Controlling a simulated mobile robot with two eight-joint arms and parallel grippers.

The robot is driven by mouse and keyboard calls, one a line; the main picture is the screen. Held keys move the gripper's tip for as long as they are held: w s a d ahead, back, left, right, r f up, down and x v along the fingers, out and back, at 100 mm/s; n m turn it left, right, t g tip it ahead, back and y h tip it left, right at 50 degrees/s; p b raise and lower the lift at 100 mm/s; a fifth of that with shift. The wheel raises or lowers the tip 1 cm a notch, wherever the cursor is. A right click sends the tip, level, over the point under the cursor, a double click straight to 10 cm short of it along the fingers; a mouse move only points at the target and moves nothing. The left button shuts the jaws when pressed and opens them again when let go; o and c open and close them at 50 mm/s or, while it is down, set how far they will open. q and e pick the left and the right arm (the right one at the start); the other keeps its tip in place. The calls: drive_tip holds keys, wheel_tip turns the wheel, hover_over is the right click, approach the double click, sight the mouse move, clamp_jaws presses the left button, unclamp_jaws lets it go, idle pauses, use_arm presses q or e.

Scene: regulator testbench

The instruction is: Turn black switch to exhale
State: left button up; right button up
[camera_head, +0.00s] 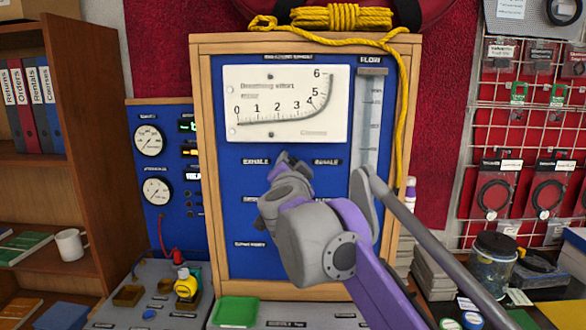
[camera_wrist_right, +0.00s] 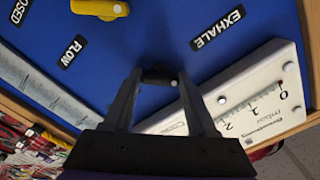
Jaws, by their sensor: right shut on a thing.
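The black switch (camera_wrist_right: 158,77) sits on the blue panel (camera_wrist_right: 150,40) in the right wrist view, with a small white mark at its right end. My right gripper (camera_wrist_right: 158,75) has one finger at each end of the switch and is shut on it. The EXHALE label (camera_wrist_right: 217,30) shows up and to the right of the switch in that view. My wrist hides most of the switch there. My left gripper is not in view.
A white breathing effort gauge (camera_head: 288,103) is above the gripper, and a flow tube (camera_head: 369,120) is to its right. A yellow knob (camera_wrist_right: 100,8) is on the panel. A yellow rope (camera_head: 398,130) hangs by the frame. A green tray (camera_head: 236,311) lies below.

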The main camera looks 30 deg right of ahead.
idle(0.4)
drive_tip(key=o, duration=1.4)
drive_tip(key=shift+c, duration=0.2)
drive_tip(key=b+v, duration=0.1)
drive_tip(key=v, duration=1)
drive_tip(key=shift+d, duration=0.15)
drive_tip(key=w+a+f+n+t+y, duration=0.2)
drive_tip(key=a+f+n+y, duration=0.4)
drive_tip(key=a+y, duration=0.1)
drive_tip(key=s+a+f+n+g+y+p, duration=0.1)
drive_tip(key=s+a+f+n+g+y, duration=0.2)
drive_tip(key=f, duration=0.6)
drive_tip(key=s+a+f+n+g+y+p, duration=0.15)
drive_tip(key=a+f+n, duration=0.25)
drive_tip(key=f, duration=0.4)
drive_tip(key=s+d+f+n+g+h, duration=0.1)
drive_tip(key=s+d+f+g, duration=0.1)
drive_tip(key=s+f, duration=0.6)
drive_tip(key=s+d+f+n+g+h, duration=0.1)
drive_tip(key=s+d+f+g, duration=0.1)
drive_tip(key=s+f+g, duration=0.3)
drive_tip(key=s+f, duration=0.4)
drive_tip(key=f, duration=0.6)
drive_tip(key=shift+d+f, duration=0.25)
